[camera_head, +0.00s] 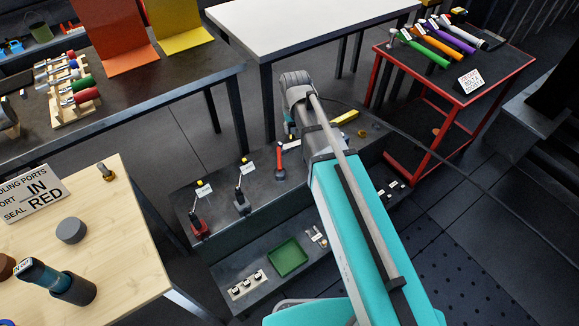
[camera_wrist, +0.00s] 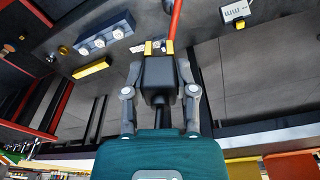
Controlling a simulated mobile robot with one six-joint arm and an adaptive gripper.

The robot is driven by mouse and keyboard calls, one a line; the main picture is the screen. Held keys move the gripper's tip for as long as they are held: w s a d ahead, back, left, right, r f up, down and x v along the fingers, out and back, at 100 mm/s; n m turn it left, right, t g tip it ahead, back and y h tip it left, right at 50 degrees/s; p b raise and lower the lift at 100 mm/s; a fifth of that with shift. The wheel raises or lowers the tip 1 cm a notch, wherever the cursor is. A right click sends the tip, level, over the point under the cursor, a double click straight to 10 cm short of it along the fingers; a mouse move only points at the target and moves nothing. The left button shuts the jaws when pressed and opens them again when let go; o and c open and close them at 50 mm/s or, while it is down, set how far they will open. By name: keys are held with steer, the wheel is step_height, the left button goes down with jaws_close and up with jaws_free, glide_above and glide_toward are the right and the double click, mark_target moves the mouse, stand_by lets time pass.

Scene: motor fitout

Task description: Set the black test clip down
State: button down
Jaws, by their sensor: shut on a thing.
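In the wrist view my gripper (camera_wrist: 160,78) is shut on the black test clip (camera_wrist: 158,72), a dark block with two yellow prongs at its far end. The clip is held between both fingers. Behind the prongs is a red-orange upright handle (camera_wrist: 175,22); I cannot tell whether they touch. In the head view my arm covers most of the gripper and the clip does not show clearly. The dark bench (camera_head: 262,190) lies below and left of my arm.
On the bench stand a red-based lever (camera_head: 199,228), a black-based lever (camera_head: 241,204) and the orange-handled tool (camera_head: 280,160). A yellow block (camera_head: 346,117) lies right of my wrist. A green tray (camera_head: 287,257) sits on the lower shelf. Bare bench top shows between the items.

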steer(key=s+a+f+n+b, duration=0.2)
steer(key=s+a+f+b, duration=0.1)
steer(key=f+b, duration=0.7)
steer(key=s+a+f+n+b, duration=0.2)
steer(key=s+a+f+b, duration=0.1)
steer(key=f+b, duration=0.7)
steer(key=shift+s+f+y+b, duration=0.15)
steer(key=shift+f+y+b, duration=0.15)
steer(key=shift+f, duration=0.6)
steer(key=b, duration=0.9)
glide_above(265, 178)
steer(key=s, duration=0.1)
steer(key=f, duration=0.9)
steer(key=shift+s+d, duration=0.1)
steer(key=shift+d, duration=0.2)
steer(key=shift+w+a+f+b, duration=0.15)
steer(key=shift+w+f+b, duration=0.3)
steer(key=shift+f+b, duration=1.55)
steer(key=shift+f, duration=0.15)
